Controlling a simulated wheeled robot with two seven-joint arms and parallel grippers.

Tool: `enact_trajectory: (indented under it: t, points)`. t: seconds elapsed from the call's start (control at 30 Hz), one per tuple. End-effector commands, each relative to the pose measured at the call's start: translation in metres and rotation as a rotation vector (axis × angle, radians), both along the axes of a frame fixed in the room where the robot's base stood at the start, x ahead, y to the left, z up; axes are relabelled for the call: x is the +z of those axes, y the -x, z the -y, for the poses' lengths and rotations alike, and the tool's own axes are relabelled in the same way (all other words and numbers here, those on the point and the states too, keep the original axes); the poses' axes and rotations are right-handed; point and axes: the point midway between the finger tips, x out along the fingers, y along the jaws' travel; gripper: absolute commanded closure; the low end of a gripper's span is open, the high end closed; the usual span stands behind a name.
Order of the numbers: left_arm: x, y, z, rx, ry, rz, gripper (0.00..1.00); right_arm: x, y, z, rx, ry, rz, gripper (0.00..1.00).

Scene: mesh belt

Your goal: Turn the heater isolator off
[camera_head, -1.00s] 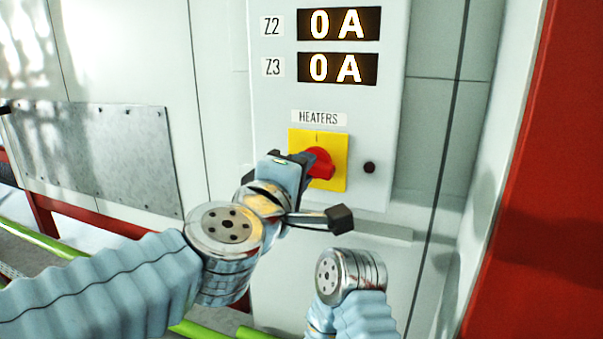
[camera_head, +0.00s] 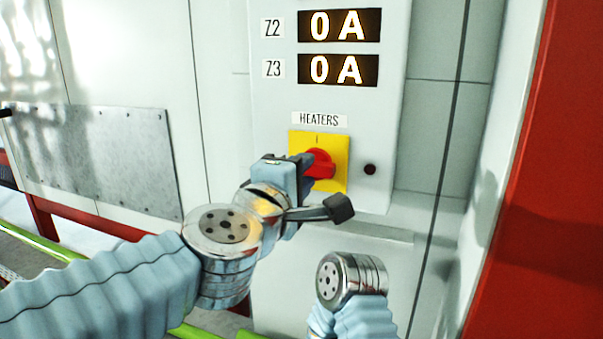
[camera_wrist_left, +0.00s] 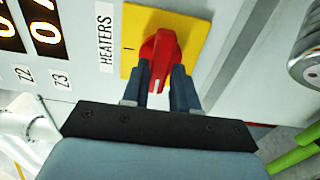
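The heater isolator is a red rotary knob (camera_head: 319,163) on a yellow plate (camera_head: 337,178) under the HEATERS label. Its handle lies sideways, pointing left in the head view, away from the line mark at the plate's top. In the left wrist view the knob (camera_wrist_left: 161,55) has its white-marked end between the two fingertips. My left gripper (camera_wrist_left: 160,82) is open, with one finger at each side of the handle's end. In the head view my left gripper (camera_head: 303,161) stands at the knob's left, partly covering the plate. My right gripper is out of view; only part of that arm shows.
The Z2 display (camera_head: 340,25) and Z3 display (camera_head: 338,69) both read 0 A. A small dark round button (camera_head: 370,169) sits right of the plate. A red post (camera_head: 545,190) stands at the right. Green rails (camera_head: 45,243) run low at the left.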

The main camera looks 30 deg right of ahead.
Motion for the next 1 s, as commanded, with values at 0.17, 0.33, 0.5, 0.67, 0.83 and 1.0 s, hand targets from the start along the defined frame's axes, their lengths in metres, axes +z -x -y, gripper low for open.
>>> enact_trajectory:
  t: [0.17, 0.33, 0.5, 0.67, 0.83, 1.0]
  points:
    - [0.0, 0.0, 0.0, 0.0, -0.001, 0.002, 0.53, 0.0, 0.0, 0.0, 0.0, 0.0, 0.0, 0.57]
    - [0.001, 0.0, 0.0, -0.001, -0.001, 0.002, 0.53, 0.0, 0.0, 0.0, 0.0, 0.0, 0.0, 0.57]
    - [0.001, 0.007, -0.008, -0.001, 0.0, 0.004, 0.53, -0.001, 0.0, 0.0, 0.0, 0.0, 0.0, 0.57]
    - [0.002, 0.028, -0.034, 0.0, 0.001, 0.006, 0.53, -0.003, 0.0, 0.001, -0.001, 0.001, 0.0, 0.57]
    - [0.002, 0.056, -0.066, 0.001, 0.001, 0.006, 0.53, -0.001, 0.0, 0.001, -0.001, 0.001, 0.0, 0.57]
    - [0.002, 0.078, -0.091, 0.001, 0.0, 0.004, 0.53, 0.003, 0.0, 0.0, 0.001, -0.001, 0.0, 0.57]
